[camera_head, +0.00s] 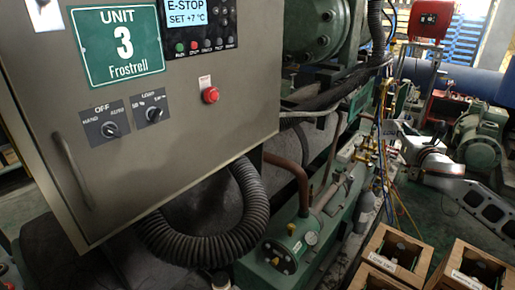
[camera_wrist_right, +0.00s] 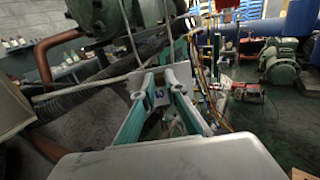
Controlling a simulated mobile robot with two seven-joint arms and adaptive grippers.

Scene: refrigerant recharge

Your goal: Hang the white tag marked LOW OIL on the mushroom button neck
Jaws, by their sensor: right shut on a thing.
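The red mushroom button (camera_head: 211,95) sticks out of the grey cabinet front, below a small white label. My right gripper (camera_head: 393,133) is to the right of the cabinet, well apart from the button. In the right wrist view its two fingers (camera_wrist_right: 161,84) are closed on a pale flat piece, likely the white tag (camera_wrist_right: 158,94); its lettering is too small to read. The button does not show clearly in the right wrist view. My left gripper is in neither view.
The control cabinet (camera_head: 180,120) has a green UNIT 3 sign, rotary switches and a handle. A black corrugated hose (camera_head: 250,205) hangs beneath it. Pipes and thin hoses run between cabinet and right arm. Wooden crates (camera_head: 396,256) stand at the lower right.

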